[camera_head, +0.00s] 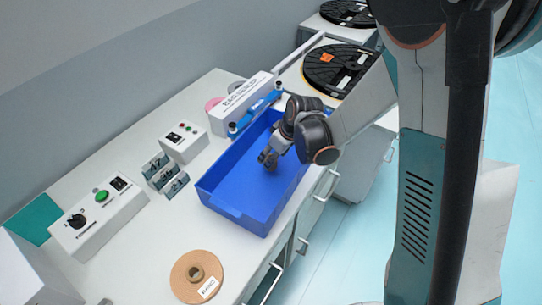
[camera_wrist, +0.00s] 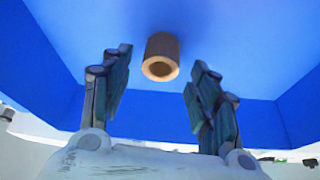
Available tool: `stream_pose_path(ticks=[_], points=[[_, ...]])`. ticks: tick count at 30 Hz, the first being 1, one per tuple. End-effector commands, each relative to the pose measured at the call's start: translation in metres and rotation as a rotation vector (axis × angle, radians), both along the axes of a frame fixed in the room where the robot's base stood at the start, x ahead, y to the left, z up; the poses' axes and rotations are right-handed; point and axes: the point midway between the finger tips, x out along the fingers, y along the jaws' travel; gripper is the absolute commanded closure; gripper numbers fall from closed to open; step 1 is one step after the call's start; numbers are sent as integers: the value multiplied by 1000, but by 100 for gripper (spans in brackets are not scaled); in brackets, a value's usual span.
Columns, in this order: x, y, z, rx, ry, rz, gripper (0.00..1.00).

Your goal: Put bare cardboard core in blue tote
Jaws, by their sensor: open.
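The blue tote (camera_head: 230,208) stands open on the white counter in the head view; its blue inside fills the wrist view (camera_wrist: 240,45). My gripper (camera_head: 268,160) reaches down into the tote at its far half. In the wrist view my gripper (camera_wrist: 158,78) is open, its two fingers spread wide. The bare cardboard core (camera_wrist: 160,58), a short brown tube, shows beyond and between the fingertips, apart from both, against the blue inside. I cannot tell whether it touches the tote floor. In the head view the core is hidden.
A brown disc with a hub and white label (camera_head: 198,277) lies at the counter's front. Control boxes (camera_head: 98,215), small grey metal brackets (camera_head: 165,175) and a white long box (camera_head: 240,103) stand left of and behind the tote. Black reels (camera_head: 338,68) lie at the back.

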Motion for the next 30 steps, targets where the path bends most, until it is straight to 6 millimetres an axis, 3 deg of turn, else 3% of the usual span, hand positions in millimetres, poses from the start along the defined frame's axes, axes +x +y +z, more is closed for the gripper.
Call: stream_pose_path(ticks=[3, 9, 15, 23, 26, 30], points=[[-8, -7, 28, 0, 0, 0, 45], [-19, -18, 62, 0, 1, -1, 45], [-24, -23, 81, -1, 0, 1, 45], [-27, -26, 89, -1, -2, -11, 45], [-34, -32, 104, -1, -9, -47, 45], [-53, -48, 139, -2, -28, -142, 45]])
